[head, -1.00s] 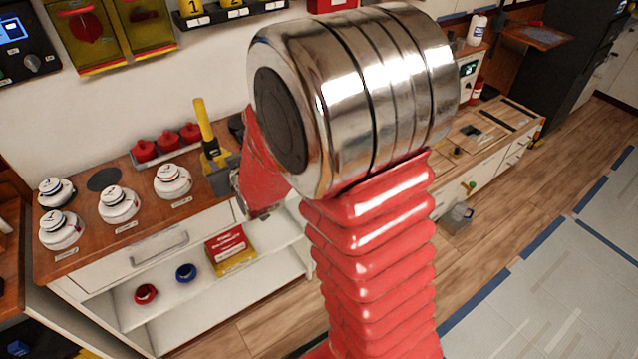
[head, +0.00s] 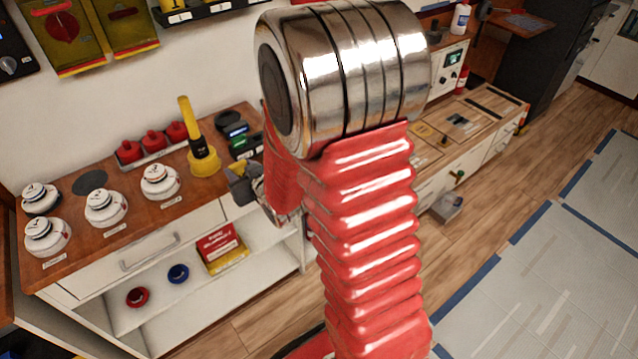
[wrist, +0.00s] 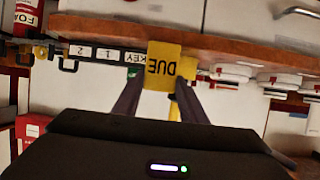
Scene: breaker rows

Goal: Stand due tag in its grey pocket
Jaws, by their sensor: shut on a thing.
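The due tag (wrist: 161,66) is a yellow plate with black "DUE" lettering, seen upside down in the wrist view. My gripper (wrist: 158,82) is shut on it, one dark finger at each side. In the head view my gripper (head: 246,186) is at the front edge of the wooden counter, right of the yellow torch; the tag cannot be made out there. I cannot pick out the grey pocket for certain in either view.
Dark devices (head: 236,128) lie right of the torch. An open shelf (head: 190,310) is below. A labelled dark rail (wrist: 100,53) shows in the wrist view.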

